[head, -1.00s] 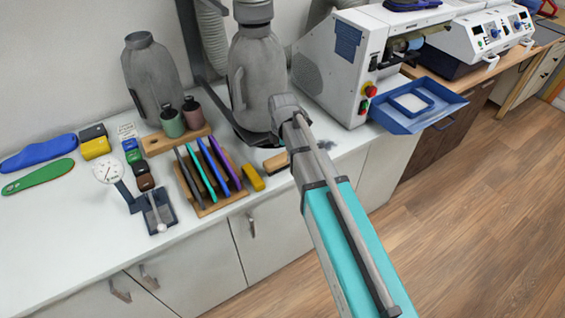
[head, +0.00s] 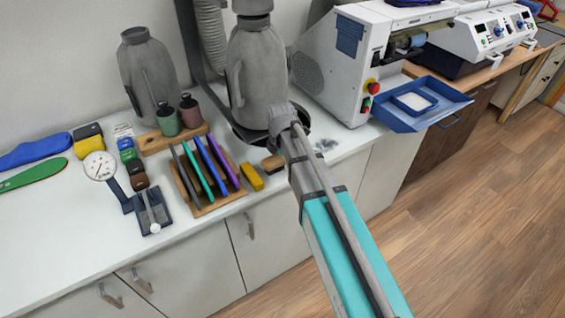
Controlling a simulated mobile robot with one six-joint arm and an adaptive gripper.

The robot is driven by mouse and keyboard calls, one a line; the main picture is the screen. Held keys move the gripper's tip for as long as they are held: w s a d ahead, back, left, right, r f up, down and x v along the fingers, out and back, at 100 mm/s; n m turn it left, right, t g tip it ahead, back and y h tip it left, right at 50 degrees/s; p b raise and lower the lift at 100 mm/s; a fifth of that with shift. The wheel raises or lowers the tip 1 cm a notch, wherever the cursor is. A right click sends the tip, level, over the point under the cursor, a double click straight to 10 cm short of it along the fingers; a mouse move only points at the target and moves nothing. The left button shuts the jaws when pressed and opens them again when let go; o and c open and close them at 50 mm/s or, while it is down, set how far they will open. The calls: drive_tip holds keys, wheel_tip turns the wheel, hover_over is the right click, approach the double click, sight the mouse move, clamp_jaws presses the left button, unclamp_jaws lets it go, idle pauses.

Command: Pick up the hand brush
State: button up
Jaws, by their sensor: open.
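The hand brush (head: 273,163) appears to be the small brown block with a dark part, lying on the white counter just right of a yellow block. My arm reaches up from the bottom right, and its end is just above and to the right of the brush, in front of the grey machine. My gripper (head: 300,117) is open, but its fingers are mostly hidden behind my wrist. I see nothing held in it. The brush and my gripper look apart.
A wooden rack (head: 214,205) with several coloured sheets stands left of the yellow block (head: 251,178). The grey bottle-shaped machine (head: 257,75) stands behind. A white machine (head: 337,65) with a blue tray (head: 443,119) is at the right. Grey specks mark the counter near my wrist.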

idle(0.4)
drive_tip(key=c, duration=1.3)
drive_tip(key=shift+r, duration=0.25)
drive_tip(key=shift+r+p, duration=0.75)
drive_tip(key=shift+p, duration=0.2)
drive_tip(key=shift+s+d+r+p, duration=0.75)
drive_tip(key=shift+s+r+p, duration=1.1)
drive_tip(key=shift+s, duration=0.35)
drive_tip(key=shift+s+d+r+p, duration=0.75)
drive_tip(key=shift+s+r+p, duration=1.1)
drive_tip(key=shift+s, duration=0.4)
drive_tip(key=shift+s+d+r+p, duration=0.75)
drive_tip(key=shift+s+r+p, duration=1.1)
drive_tip(key=shift+s, duration=0.35)
